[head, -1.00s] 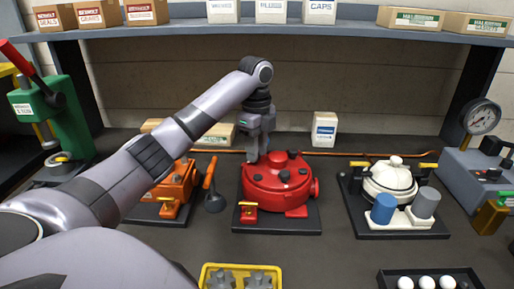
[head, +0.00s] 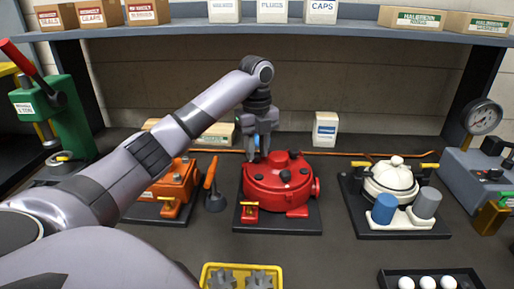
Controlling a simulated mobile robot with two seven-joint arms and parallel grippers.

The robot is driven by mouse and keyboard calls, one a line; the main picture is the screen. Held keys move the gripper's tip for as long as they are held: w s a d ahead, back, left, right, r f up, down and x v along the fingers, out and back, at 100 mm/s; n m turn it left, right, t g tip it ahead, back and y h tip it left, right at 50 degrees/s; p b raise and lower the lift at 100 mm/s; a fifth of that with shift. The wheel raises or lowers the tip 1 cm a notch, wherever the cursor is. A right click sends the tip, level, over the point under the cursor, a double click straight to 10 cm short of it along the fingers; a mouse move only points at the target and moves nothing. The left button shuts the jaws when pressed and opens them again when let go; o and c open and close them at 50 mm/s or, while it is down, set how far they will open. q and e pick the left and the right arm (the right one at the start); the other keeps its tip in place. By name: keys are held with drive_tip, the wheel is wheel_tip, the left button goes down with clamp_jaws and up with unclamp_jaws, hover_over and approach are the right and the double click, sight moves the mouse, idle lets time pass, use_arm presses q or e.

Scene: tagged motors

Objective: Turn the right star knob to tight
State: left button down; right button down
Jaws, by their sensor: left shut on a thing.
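The red round motor housing (head: 270,190) sits on a dark base plate (head: 277,224) in the middle of the bench, with a raised red cap on top. A dark knob (head: 285,176) shows on its front top. My left gripper (head: 259,156) points straight down at the back left of the housing top, its fingers shut on a small part there. That part looks like a star knob, but the fingers hide it, and I cannot read any tight mark. My right gripper is not in view.
A white-lidded pot (head: 391,180) with blue and grey cylinders stands on the right. A yellow tray (head: 206,272) and a black tray of white balls (head: 385,278) lie in front.

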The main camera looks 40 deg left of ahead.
sight(256, 155)
use_arm(q)
drive_tip(key=shift+w+a+r, duration=0.1)
drive_tip(key=shift+a+r, duration=0.05)
drive_tip(key=shift+r, duration=0.15)
drive_tip(key=c, duration=0.8)
unclamp_jaws()
drive_tip(key=shift+c, duration=0.2)
drive_tip(key=shift+f, duration=0.1)
drive_tip(key=shift+r, duration=3.6)
drive_tip(key=shift+f, duration=0.1)
